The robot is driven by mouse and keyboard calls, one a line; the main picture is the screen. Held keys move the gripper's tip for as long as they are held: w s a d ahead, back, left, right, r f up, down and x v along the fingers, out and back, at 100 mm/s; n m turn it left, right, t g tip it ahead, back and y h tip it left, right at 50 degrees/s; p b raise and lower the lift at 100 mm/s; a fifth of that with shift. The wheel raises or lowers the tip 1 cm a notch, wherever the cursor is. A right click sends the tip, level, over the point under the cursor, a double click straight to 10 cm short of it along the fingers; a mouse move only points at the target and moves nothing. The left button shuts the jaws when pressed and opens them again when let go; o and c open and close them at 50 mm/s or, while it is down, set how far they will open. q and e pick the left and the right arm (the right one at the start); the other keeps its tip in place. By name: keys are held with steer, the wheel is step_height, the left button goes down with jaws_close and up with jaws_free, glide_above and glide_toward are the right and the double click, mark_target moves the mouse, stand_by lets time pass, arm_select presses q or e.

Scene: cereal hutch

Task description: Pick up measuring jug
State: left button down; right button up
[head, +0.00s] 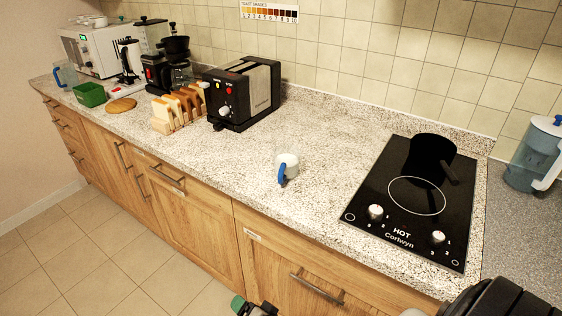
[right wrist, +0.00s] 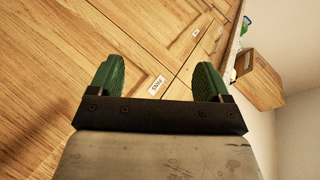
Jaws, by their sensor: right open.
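A small pale measuring jug (head: 289,162) with a blue handle stands upright on the speckled countertop (head: 240,160), near the middle in the head view. Its handle points toward the front edge. My right gripper (head: 254,308) shows only partly at the bottom edge of the head view, in front of the cabinets and apart from the jug. In the right wrist view its green fingers (right wrist: 158,75) are spread, with nothing between them. The jug does not show in the right wrist view. My left gripper is not in view.
A black hob (head: 405,205) with a dark pan (head: 430,155) lies right of the jug. A toaster (head: 243,92) and toast rack (head: 178,108) stand to the left. A blue-tinted pitcher (head: 532,158) is at far right. The counter around the jug is clear.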

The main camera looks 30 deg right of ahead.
steer(key=w+d+r+m+t+h, duration=0.1)
steer(key=w+r+m+t, duration=0.15)
steer(key=r, duration=0.25)
steer(key=w+d+r+m+t+h, duration=0.1)
steer(key=w+r+m+h, duration=0.1)
steer(key=w+r+m, duration=0.3)
steer(key=m+g+h+p, duration=0.3)
steer(key=m+h, duration=0.9)
steer(key=m, duration=1.2)
glide_toward(280, 173)
steer(key=w+g+b, duration=0.1)
steer(key=w, duration=0.2)
steer(key=shift+m, duration=0.35)
steer(key=x, duration=0.6)
steer(key=shift+s+d+r+b, duration=0.1)
steer(key=shift+s+d+b, duration=0.25)
steer(key=shift+d+b, duration=0.1)
steer(key=x, duration=0.4)
steer(key=shift+d+b, duration=0.35)
steer(key=shift+d, duration=0.2)
steer(key=shift+a, duration=0.1)
steer(key=shift+c, duration=0.6)
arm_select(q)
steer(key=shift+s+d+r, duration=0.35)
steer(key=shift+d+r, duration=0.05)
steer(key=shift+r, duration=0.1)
arm_select(e)
jaws_close()
